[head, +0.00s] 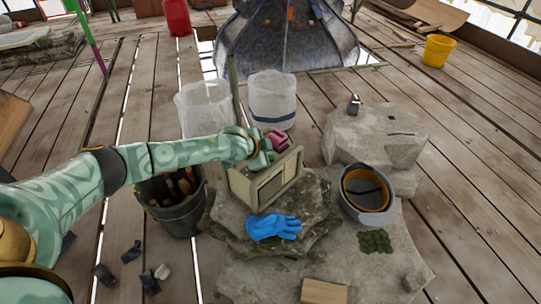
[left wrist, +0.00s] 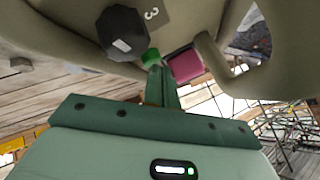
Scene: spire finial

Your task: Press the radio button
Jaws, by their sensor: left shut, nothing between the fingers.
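The beige radio (head: 268,184) stands upright on a stone slab near the middle of the head view. In the left wrist view, its beige casing (left wrist: 80,18) fills the top, with a dark knob (left wrist: 122,32) beside a label reading "3". A small bright green piece (left wrist: 150,57) and a magenta piece (left wrist: 186,66) show beside the fingertips; the magenta piece also shows above the radio in the head view (head: 279,140). My left gripper (head: 268,158) is shut and empty at the radio's top edge. Its fingers (left wrist: 160,78) point at the green piece; I cannot tell whether they touch.
A blue glove (head: 273,227) lies on the stone before the radio. A dark bucket of tools (head: 178,214) stands left, under my left arm. White translucent containers (head: 272,98) stand behind. Plank floor at the right (head: 480,200) is clear.

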